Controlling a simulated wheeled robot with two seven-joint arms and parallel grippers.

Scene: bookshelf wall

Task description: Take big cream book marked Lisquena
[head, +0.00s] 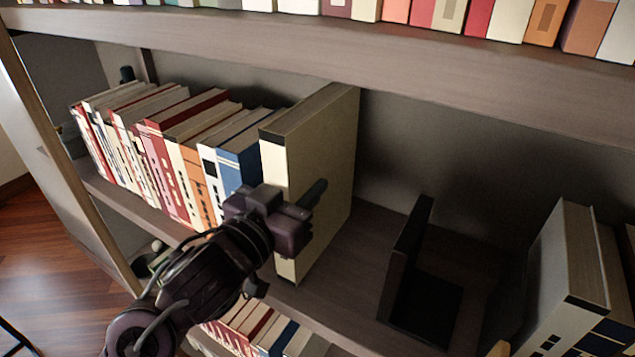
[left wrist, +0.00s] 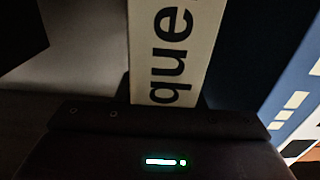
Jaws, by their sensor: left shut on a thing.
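The big cream book (head: 325,140) stands upright on the middle shelf at the right end of the row of books. In the left wrist view its cream spine (left wrist: 180,45) shows the dark letters "que"; the rest of the name is out of view. My left gripper (head: 296,208) is shut on the lower part of this book, with one finger along its right cover. The other finger is hidden by the gripper and the book. My right gripper is not in view.
A row of books (head: 160,140) stands left of the cream book, with a blue book (head: 240,160) nearest. A black bookend (head: 405,260) stands to its right, across a bare strip of shelf. More books (head: 570,270) stand at far right. A shelf board (head: 300,60) runs overhead.

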